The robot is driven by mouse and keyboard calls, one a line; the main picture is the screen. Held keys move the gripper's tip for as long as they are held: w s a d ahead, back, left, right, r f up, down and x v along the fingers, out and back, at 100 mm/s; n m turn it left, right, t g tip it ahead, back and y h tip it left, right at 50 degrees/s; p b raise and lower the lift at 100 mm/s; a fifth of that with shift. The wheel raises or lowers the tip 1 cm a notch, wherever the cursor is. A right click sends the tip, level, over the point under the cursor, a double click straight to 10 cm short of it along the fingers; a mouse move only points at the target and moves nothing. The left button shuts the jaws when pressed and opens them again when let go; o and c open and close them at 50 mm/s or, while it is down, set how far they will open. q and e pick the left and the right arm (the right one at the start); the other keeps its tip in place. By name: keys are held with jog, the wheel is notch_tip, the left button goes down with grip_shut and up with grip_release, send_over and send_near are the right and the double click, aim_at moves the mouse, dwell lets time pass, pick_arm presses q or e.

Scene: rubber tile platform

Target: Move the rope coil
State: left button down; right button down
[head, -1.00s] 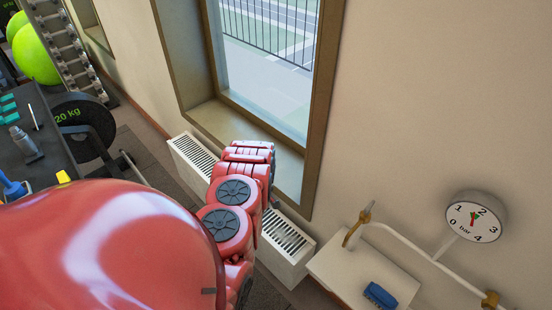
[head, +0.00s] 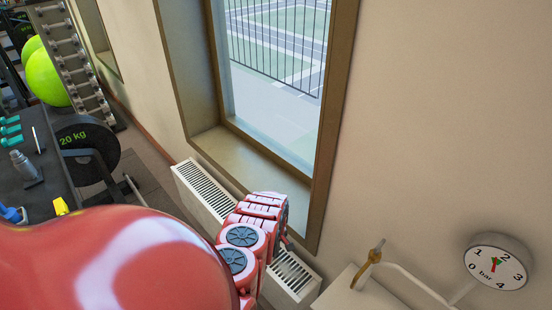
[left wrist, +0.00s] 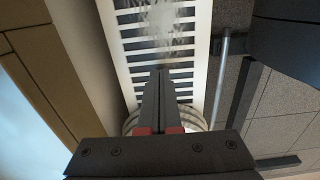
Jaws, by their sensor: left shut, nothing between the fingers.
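My left gripper (left wrist: 160,74) shows in the left wrist view with its two dark fingers shut together and empty, pointing at a white slatted radiator. A pale, round, ribbed thing (left wrist: 190,117) shows partly on both sides of the fingers. It may be the rope coil, but the fingers and gripper body hide most of it. I cannot tell whether they touch it. In the head view my red left arm reaches toward the radiator below the window; its fingertips are hidden there. No rope coil is clear in the head view. My right gripper is not in view.
The radiator (head: 205,190) runs along the wall under the window (head: 270,90). A pressure gauge (head: 497,262) and pipe with a brass valve (head: 370,262) stand at the lower right. A 20 kg plate (head: 86,142), dumbbell rack (head: 75,65) and green balls (head: 46,78) are at the left.

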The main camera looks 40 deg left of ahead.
pick_arm(q)
jog(key=shift+w+a+f+b, duration=0.1)
jog(key=shift+a+f+b, duration=0.15)
jog(key=shift+a, duration=0.4)
jog(key=shift+w+a+f+b, duration=0.1)
jog(key=shift+a+f+b, duration=0.1)
jog(key=shift+a, duration=0.4)
jog(key=shift+a+r+b, duration=0.2)
jog(key=shift+a+b, duration=0.15)
jog(key=shift+a, duration=0.35)
jog(key=a+b, duration=0.1)
jog(key=b, duration=0.1)
jog(key=a+b, duration=0.2)
jog(key=a+f+b, duration=0.1)
jog(key=a+b, duration=0.1)
jog(key=shift+w+b, duration=0.3)
jog(key=shift+w, duration=0.05)
jog(key=a+b, duration=0.3)
jog(key=b, duration=0.2)
jog(key=a+b, duration=0.3)
jog(key=b, duration=0.3)
jog(key=shift+w+a+r, duration=0.15)
jog(key=shift+w, duration=0.05)
jog(key=shift+a+r+b, duration=0.15)
jog(key=shift+a+b, duration=0.05)
jog(key=shift+b, duration=0.35)
jog(key=shift+a+r, duration=0.1)
jog(key=shift+r, duration=0.15)
